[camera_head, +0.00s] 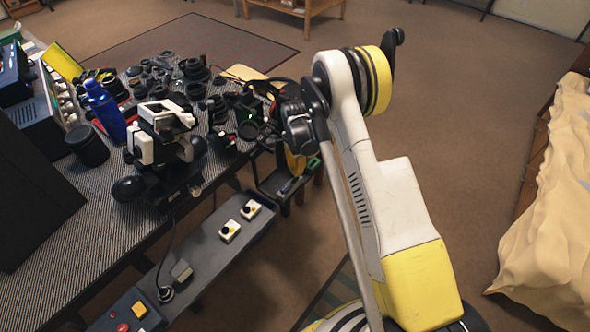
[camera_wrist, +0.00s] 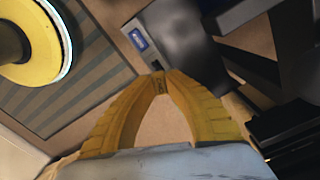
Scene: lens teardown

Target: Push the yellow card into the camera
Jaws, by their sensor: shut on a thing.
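My gripper (camera_wrist: 161,78) has yellow fingers that meet at the tips in the wrist view. They are shut on a small yellow piece, seemingly the yellow card (camera_wrist: 160,85), hard to tell from the fingers. Just beyond the tips is a grey body (camera_wrist: 180,45) with a blue label (camera_wrist: 138,39) and a small dark opening; I cannot tell for sure that it is the camera. In the head view my gripper (camera_head: 296,164) points down at the table's right edge, beside black camera gear (camera_head: 249,127) with a small green light. The card is not distinguishable there.
The patterned table (camera_head: 60,220) is crowded with lenses, a blue bottle (camera_head: 105,110) and a white-and-black device (camera_head: 163,135). A dark bin (camera_head: 272,182) hangs below my gripper. A grey shelf (camera_head: 205,262) with switches runs along the front. Open floor lies to the right.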

